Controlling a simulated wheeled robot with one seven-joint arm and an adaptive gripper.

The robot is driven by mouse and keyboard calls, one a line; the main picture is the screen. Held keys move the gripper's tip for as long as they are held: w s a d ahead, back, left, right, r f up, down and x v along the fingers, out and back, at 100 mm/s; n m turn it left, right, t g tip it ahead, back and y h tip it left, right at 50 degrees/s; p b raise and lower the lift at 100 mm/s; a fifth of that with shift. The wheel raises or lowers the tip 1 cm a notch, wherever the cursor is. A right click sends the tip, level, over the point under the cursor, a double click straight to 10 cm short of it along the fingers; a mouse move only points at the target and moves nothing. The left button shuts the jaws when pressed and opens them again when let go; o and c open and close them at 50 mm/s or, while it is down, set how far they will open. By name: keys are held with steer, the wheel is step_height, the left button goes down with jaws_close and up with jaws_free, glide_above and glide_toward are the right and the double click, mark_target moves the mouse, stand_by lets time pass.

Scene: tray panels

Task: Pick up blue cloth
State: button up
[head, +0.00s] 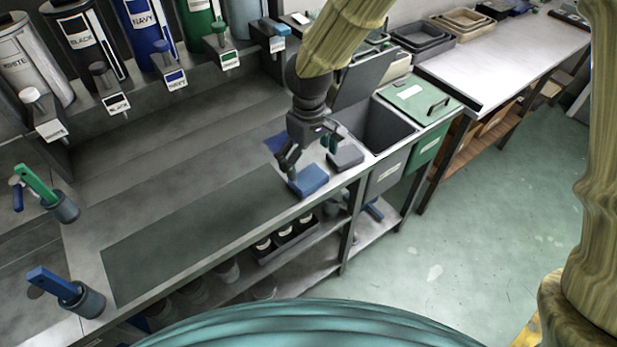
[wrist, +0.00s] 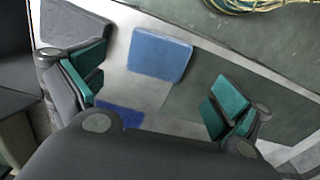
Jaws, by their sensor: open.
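A folded blue cloth (head: 309,180) lies flat near the front edge of the worktop, beside the dark mat. It also shows in the wrist view (wrist: 160,54), beyond and between my spread fingers. My gripper (head: 307,156) hangs over the worktop just behind the blue cloth, with its teal-padded fingers apart and nothing between them. In the head view a finger partly overlaps the cloth's far side; I cannot tell the exact height gap. A darker blue cloth (head: 276,143) lies behind, partly hidden by the gripper in the wrist view (wrist: 122,112).
A grey cloth (head: 346,158) lies right of the blue one. A grey open bin (head: 388,130) and a green-lidded bin (head: 420,100) stand further right. The dark mat (head: 200,235) is clear. Labelled dispensers (head: 150,40) line the back.

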mark_target(309, 177)
steer(key=shift+w+f+p, duration=0.15)
steer(key=shift+f+p, duration=0.55)
steer(key=shift+f, duration=2.2)
steer(key=c, duration=0.9)
